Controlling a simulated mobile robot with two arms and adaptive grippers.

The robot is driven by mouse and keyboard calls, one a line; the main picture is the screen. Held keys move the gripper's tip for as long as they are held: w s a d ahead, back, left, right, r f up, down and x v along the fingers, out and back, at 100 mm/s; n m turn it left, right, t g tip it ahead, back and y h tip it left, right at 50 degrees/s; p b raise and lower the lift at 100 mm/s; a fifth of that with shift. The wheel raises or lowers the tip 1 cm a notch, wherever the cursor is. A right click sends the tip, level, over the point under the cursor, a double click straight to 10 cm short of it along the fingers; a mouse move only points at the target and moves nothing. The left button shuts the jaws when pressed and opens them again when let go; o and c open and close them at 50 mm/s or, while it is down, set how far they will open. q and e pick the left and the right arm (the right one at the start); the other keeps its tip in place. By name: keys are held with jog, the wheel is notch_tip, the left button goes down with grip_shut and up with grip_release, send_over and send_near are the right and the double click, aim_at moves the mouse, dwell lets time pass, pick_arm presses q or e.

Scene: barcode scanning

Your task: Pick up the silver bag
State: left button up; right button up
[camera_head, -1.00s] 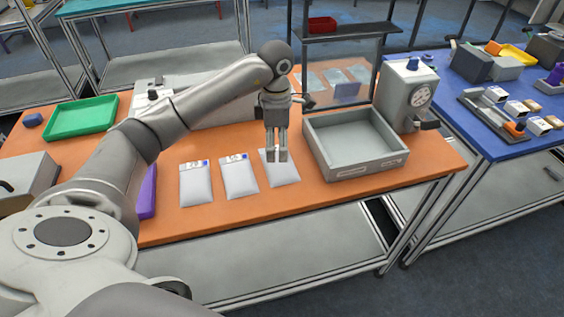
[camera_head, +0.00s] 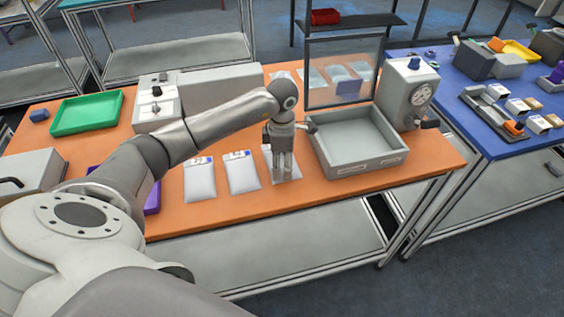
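Several flat silver bags lie on the orange table (camera_head: 325,195): a left one (camera_head: 200,183), a middle one (camera_head: 241,174) and a right one (camera_head: 267,170). Each of the left and middle bags has a white label with a blue mark at its far end. My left gripper (camera_head: 283,178) points down over the right bag and hides much of it. Its fingertips are close to the bag's near part; I cannot tell whether they touch it or how far apart they are. My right gripper is not in view.
A grey open bin (camera_head: 360,171) stands just right of the gripper, with a grey machine (camera_head: 408,95) beyond it. A green tray (camera_head: 88,112) is at the far left. A purple item (camera_head: 152,200) lies partly behind my arm. An upright framed panel (camera_head: 318,93) stands behind the bin.

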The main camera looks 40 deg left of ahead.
pick_arm(q)
jog(key=c, duration=0.9)
jog(key=shift+r, duration=0.15)
